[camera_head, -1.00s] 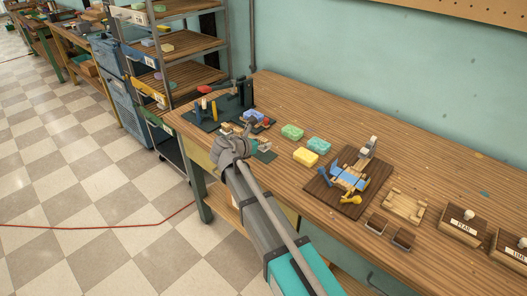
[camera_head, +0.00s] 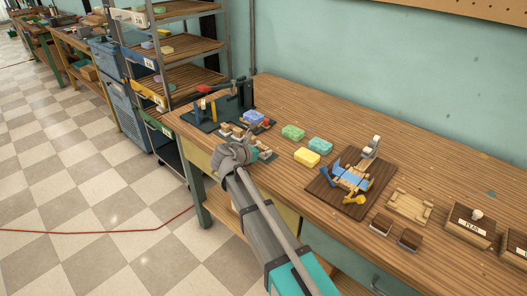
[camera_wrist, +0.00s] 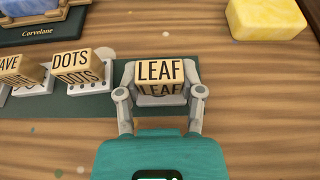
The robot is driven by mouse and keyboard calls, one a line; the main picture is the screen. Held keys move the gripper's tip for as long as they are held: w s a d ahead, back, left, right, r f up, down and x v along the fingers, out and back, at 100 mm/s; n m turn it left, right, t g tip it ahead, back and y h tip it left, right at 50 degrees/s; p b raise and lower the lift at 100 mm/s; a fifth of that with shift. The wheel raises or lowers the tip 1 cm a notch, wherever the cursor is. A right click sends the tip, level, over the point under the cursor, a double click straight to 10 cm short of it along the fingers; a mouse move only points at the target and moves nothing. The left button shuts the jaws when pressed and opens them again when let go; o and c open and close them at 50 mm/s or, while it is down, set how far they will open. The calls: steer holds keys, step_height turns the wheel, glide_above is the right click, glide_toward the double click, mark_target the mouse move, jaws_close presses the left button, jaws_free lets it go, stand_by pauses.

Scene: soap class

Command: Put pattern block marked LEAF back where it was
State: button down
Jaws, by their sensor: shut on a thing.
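The wooden block marked LEAF (camera_wrist: 160,72) is between the fingers of my gripper (camera_wrist: 160,92) in the wrist view, its lettering upright. My gripper is shut on it from both sides. The block is at a pale grey seat (camera_wrist: 150,100) at the right end of a dark green rack (camera_wrist: 90,106); I cannot tell whether its underside touches the seat. To its left, a DOTS block (camera_wrist: 70,57) and a partly cut-off block ending in AVE (camera_wrist: 22,68) sit in the same rack. In the head view, my wrist (camera_head: 232,158) hides part of the rack.
Green (camera_head: 292,132), yellow (camera_head: 307,157) and teal (camera_head: 320,146) soaps lie to the right on the wooden bench (camera_head: 285,95). A dark stand labelled Corvelane (camera_wrist: 40,30) is behind the rack. A brown board with a blue-and-wood device (camera_head: 350,182) is farther right.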

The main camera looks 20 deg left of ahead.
steer(key=shift+c, duration=1.1)
jaws_free()
steer(key=shift+r, duration=0.1)
steer(key=shift+s+r, duration=0.1)
steer(key=p+v, duration=0.5)
steer(key=v, duration=0.6)
steer(key=shift+s+r, duration=0.2)
steer(key=shift+s, duration=0.15)
steer(key=shift+a, duration=0.1)
